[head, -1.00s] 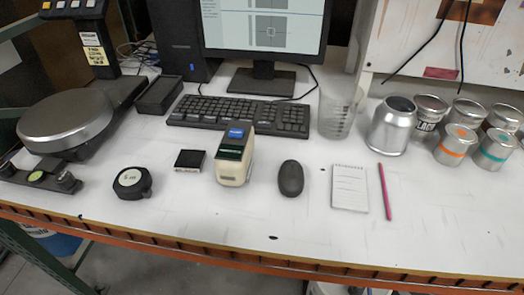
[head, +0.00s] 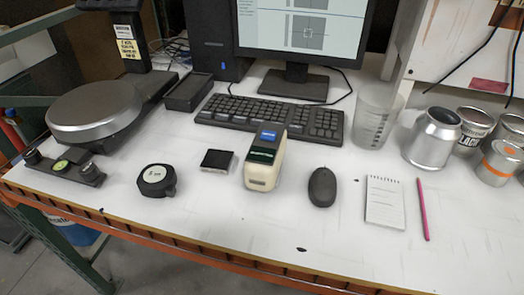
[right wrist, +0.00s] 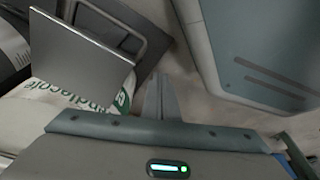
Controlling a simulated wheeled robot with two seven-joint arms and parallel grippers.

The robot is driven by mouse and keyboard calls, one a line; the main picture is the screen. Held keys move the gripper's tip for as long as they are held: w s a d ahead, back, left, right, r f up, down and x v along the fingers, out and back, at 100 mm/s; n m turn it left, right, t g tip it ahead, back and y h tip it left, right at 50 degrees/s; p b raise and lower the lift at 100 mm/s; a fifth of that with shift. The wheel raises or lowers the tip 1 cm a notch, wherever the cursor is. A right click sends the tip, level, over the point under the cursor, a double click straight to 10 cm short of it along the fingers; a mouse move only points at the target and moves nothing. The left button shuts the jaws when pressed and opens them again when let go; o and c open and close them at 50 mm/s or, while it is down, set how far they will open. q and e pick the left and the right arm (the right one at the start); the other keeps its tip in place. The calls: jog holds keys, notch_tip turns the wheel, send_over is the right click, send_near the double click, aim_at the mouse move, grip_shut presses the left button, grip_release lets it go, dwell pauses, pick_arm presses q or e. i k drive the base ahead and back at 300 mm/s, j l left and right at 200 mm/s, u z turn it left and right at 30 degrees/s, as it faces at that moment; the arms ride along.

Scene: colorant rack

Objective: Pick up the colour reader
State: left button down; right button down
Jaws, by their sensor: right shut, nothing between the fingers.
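The colour reader, which I take to be the cream handheld device (head: 264,162) with a dark face and a blue and green display, stands on the white bench in the head view. It is in front of the keyboard, between a small black square block (head: 216,160) and a black mouse (head: 322,187). Neither gripper shows in the head view. In the right wrist view my right gripper (right wrist: 161,92) is shut and empty, away from the bench things. My left gripper is not in view.
A tape measure (head: 157,180), a notepad (head: 385,203) and a pink pencil (head: 423,210) lie along the bench front. Behind are the keyboard (head: 270,118), a measuring beaker (head: 376,118) and metal cans (head: 433,138). A round-topped scale (head: 95,108) stands left. The orange front edge (head: 200,246) is nearby.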

aim_at(263, 160)
jog(key=k+l+z, duration=0.1)
jog(key=k+l, duration=0.2)
jog(key=k+l+z, duration=0.15)
jog(key=k+l, duration=0.15)
jog(key=l, duration=0.4)
jog(key=k+l+z, duration=0.1)
jog(key=k+l, duration=0.05)
jog(key=l, duration=0.1)
